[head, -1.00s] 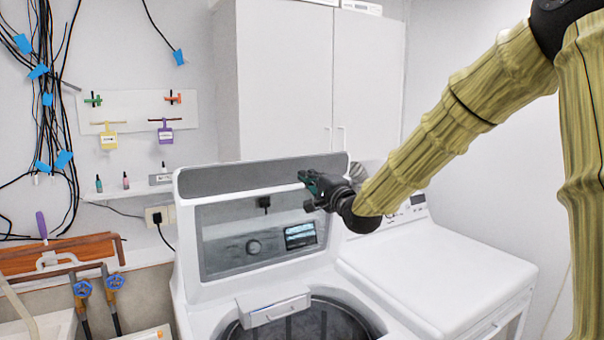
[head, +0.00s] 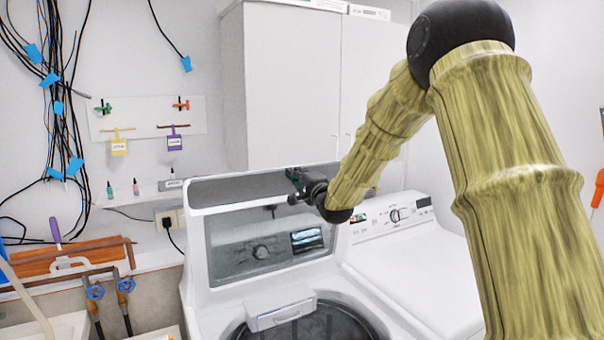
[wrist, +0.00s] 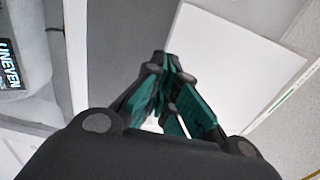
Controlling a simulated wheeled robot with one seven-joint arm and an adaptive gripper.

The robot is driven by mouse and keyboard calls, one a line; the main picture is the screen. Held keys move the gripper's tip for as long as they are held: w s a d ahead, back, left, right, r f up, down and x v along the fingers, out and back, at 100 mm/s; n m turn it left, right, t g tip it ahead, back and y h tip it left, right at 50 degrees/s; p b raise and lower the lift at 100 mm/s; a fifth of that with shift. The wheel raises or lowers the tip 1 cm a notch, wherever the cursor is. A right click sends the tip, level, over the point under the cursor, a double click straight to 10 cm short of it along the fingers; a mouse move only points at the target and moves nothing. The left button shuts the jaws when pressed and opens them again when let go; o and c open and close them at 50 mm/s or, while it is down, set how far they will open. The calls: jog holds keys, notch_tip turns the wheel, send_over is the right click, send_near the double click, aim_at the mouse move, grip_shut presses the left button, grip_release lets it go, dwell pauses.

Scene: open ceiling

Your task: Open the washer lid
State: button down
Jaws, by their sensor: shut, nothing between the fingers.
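The washer (head: 215,318) stands in the lower middle of the head view. Its lid (head: 196,262), a white frame around a dark see-through window, stands upright behind the round tub opening (head: 325,322). A knob and a lit display show in the window area. My gripper (head: 295,181) is at the lid's upper right edge, partly hidden behind my wrist; I cannot tell whether it touches the lid. In the wrist view the dark fingers with green pads (wrist: 168,70) are closed together and hold nothing.
A second white machine (head: 425,275) stands close on the right. A white wall cabinet (head: 290,90) hangs above and behind the lid. Pipes with blue valves (head: 95,292) and a small shelf (head: 150,193) are at the left.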

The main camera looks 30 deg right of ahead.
jog(key=shift+w+r+p, duration=0.15)
jog(key=shift+w+p, duration=0.2)
jog(key=shift+w, duration=0.45)
